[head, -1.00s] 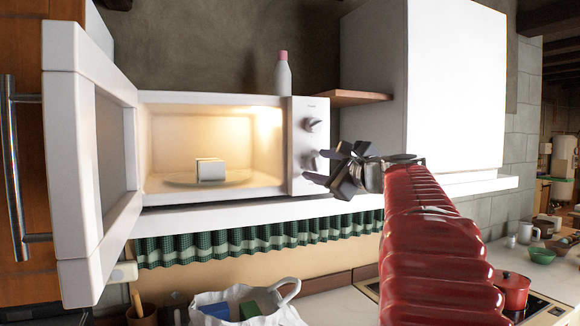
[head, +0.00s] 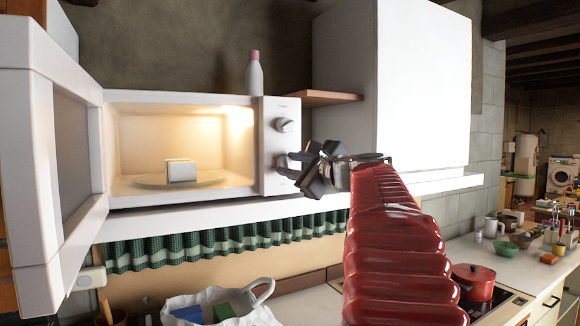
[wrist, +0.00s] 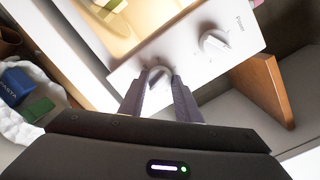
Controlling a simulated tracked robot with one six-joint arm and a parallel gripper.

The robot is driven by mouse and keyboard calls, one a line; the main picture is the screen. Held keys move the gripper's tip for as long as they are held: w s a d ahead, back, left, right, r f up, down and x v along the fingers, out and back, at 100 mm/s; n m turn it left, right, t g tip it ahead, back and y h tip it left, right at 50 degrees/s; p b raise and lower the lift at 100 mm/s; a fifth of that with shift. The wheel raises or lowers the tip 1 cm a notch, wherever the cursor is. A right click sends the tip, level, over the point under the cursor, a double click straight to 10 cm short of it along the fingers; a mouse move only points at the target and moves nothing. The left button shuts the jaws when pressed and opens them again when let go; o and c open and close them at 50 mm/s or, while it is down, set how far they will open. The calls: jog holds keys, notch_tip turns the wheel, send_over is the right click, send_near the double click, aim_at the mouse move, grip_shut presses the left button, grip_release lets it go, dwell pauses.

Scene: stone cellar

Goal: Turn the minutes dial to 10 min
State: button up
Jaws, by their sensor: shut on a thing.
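The white microwave (head: 276,185) stands on a shelf with its door (head: 55,150) wide open to the left. Its panel has two dials. The upper dial (head: 283,125) is the one near the word "Power" in the wrist view (wrist: 213,43). The lower dial (head: 281,161), which I take for the minutes dial, also shows in the wrist view (wrist: 158,77). My gripper (head: 291,166) is shut on this lower dial, one finger on each side, as the wrist view (wrist: 158,80) shows. The dial's scale is too small or hidden to read.
A small white block (head: 181,171) sits on the glass plate in the lit microwave. A pink-capped bottle (head: 254,75) stands on top. A wooden shelf (head: 320,97) and a white cupboard (head: 424,85) are on the right. A white bag (head: 262,312) and a red pot (head: 473,281) are below.

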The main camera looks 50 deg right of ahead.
jog(key=shift+f+n, duration=0.1)
jog(key=shift+n, duration=0.2)
jog(key=shift+a+n, duration=0.1)
jog(key=shift+n, duration=1.4)
jog(key=o, duration=1.1)
jog(key=shift+c, duration=0.2)
jog(key=shift+s, duration=0.5)
jog(key=v, duration=1.2)
jog(key=shift+s+a+r, duration=0.2)
jog(key=shift+s, duration=0.2)
